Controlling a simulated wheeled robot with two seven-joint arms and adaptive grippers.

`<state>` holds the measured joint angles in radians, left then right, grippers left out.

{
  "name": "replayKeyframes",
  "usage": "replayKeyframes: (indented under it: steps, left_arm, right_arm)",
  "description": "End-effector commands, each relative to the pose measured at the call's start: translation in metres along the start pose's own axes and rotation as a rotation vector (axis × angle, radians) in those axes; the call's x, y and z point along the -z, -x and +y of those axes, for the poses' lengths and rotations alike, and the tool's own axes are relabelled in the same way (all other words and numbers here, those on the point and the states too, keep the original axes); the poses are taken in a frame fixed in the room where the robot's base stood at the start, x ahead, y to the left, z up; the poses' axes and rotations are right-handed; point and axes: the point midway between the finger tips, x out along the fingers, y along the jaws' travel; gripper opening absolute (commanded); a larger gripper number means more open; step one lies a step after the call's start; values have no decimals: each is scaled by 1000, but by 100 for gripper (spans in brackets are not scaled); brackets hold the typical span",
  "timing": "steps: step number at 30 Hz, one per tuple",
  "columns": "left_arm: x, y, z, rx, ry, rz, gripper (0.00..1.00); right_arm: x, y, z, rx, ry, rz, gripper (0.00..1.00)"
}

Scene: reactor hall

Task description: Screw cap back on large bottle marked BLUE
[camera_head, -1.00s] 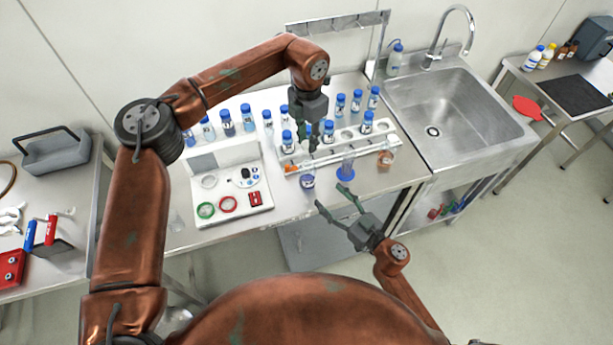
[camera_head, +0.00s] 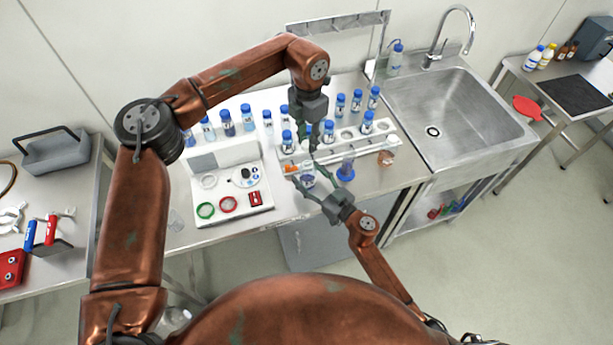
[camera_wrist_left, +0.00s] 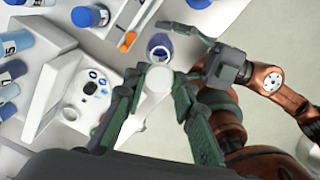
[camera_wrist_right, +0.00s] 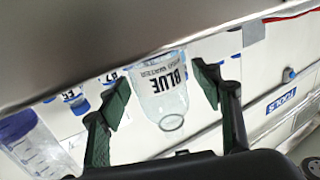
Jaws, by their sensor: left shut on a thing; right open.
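The large bottle marked BLUE (camera_wrist_right: 163,88) stands on the bench's front part. Its label reads in the right wrist view. Its open mouth, with blue inside, shows in the left wrist view (camera_wrist_left: 160,45). My right gripper (camera_head: 314,187) is open, with its fingers on either side of the bottle; the right wrist view shows gaps beside it (camera_wrist_right: 165,92). My left gripper (camera_head: 313,150) points down above and behind the bottle. It is shut on a pale round thing, which looks like the cap (camera_wrist_left: 160,78). The cap is apart from the bottle's mouth.
A white rack (camera_head: 378,129) with blue-capped bottles stands behind. A graduated cylinder (camera_head: 346,169) stands close to the right of the bottle. A white device with colored rings (camera_head: 236,201) sits to the left, and a small beaker (camera_head: 387,158) to the right. The sink (camera_head: 450,110) is further right.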

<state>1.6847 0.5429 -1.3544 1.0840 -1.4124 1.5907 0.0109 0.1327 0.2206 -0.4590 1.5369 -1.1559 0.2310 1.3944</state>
Motion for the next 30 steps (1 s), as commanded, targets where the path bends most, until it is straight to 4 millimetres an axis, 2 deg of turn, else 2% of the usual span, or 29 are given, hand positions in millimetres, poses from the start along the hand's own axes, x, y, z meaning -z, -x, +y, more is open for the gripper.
replayKeyframes:
  steps: [11,30]
  left_arm:
    - [0,0,0,0,0,0,17]
    - [0,0,0,0,0,0,17]
  right_arm:
    - [0,-4,0,0,0,0,58]
    - [0,-4,0,0,0,0,14]
